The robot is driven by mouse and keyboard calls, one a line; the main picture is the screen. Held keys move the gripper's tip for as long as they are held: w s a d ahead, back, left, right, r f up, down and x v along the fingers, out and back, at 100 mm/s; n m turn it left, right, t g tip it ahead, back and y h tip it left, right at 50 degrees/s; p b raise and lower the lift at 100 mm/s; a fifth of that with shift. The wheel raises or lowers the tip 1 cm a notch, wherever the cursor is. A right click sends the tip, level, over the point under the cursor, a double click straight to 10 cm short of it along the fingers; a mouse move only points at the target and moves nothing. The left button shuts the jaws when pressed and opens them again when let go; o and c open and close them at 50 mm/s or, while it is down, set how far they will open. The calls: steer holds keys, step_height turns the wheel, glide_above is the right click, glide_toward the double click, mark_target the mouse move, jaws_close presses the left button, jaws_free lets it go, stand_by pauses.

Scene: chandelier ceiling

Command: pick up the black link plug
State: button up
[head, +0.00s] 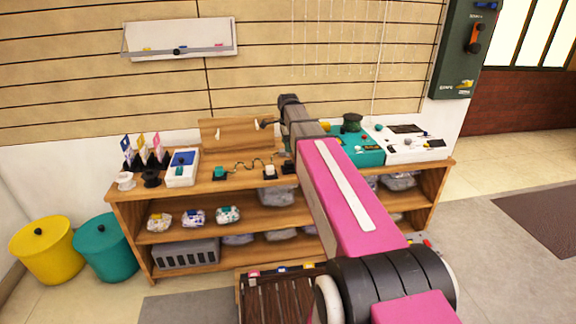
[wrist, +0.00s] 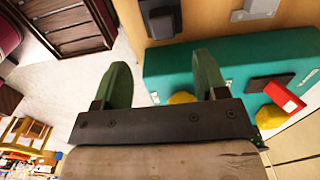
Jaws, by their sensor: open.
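A black block-like piece (head: 288,167) sits on the wooden counter top, just left of my arm in the head view. A black piece (wrist: 160,18) also shows at the top of the wrist view, on the wood; it looks like the same piece, but I cannot tell for certain that it is the link plug. My gripper (wrist: 160,62) is open, its two green fingers apart with nothing between them. The black piece lies beyond the fingertips, apart from them. In the head view my arm hides much of the gripper area.
A teal panel (wrist: 190,65) with yellow knobs and a red block lies close by the fingers. A white piece (wrist: 257,8) is near the black one. A white panel (head: 420,150) stands at the right. A white and blue box (head: 181,168) and a black ring-like item (head: 151,178) are left.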

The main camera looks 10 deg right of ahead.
mark_target(288, 162)
step_height(288, 162, down, 10)
steer(key=shift+w+d+r, duration=0.1)
steer(key=shift+w+d, duration=0.05)
stand_by(0.5)
steer(key=shift+c, duration=0.3)
steer(key=c, duration=0.9)
